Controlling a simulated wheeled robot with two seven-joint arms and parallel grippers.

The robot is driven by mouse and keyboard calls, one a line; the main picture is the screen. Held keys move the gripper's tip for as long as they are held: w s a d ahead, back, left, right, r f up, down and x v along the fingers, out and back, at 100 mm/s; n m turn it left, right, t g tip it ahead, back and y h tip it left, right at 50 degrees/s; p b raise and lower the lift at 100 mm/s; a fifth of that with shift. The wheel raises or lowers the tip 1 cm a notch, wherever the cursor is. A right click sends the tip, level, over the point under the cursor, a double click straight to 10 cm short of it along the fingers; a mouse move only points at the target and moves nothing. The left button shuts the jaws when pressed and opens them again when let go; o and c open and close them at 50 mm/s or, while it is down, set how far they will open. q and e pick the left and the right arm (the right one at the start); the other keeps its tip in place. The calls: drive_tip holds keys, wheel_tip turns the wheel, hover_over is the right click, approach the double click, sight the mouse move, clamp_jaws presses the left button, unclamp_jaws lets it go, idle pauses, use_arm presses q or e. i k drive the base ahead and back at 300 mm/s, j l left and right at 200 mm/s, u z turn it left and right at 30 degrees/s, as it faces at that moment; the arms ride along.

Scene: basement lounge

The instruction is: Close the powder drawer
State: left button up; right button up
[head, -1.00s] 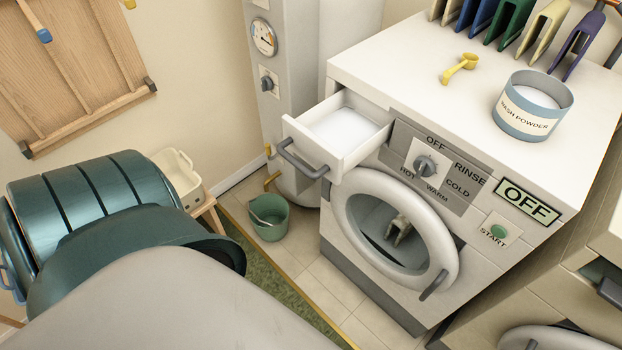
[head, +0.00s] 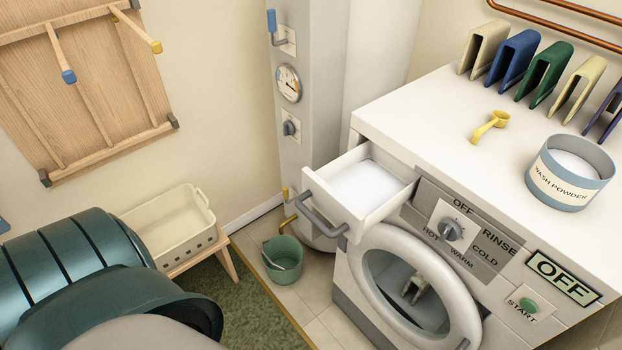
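The powder drawer (head: 335,212) stands pulled out from the upper left of the white washing machine's (head: 400,110) front. It is a white box with a grey bar handle (head: 326,208) on its front, and white powder (head: 366,190) lies inside. The drawer's far end meets the machine beside the control dial (head: 451,229). Neither of my grippers shows in the head view, and nothing is touching the drawer or its handle.
A blue wash powder tub (head: 545,180) and yellow scoop (head: 490,126) are on the machine top. A green bucket (head: 281,262) stands on the floor below the drawer. A cream basket (head: 175,225) and dark teal ribbed shape (head: 95,245) are at left.

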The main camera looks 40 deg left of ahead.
sight(356, 190)
drive_tip(key=i+j+u, duration=0.1)
drive_tip(key=u, duration=0.25)
drive_tip(key=i+u, duration=0.2)
drive_tip(key=u, duration=0.2)
drive_tip(key=i+u, duration=0.15)
drive_tip(key=u, duration=0.2)
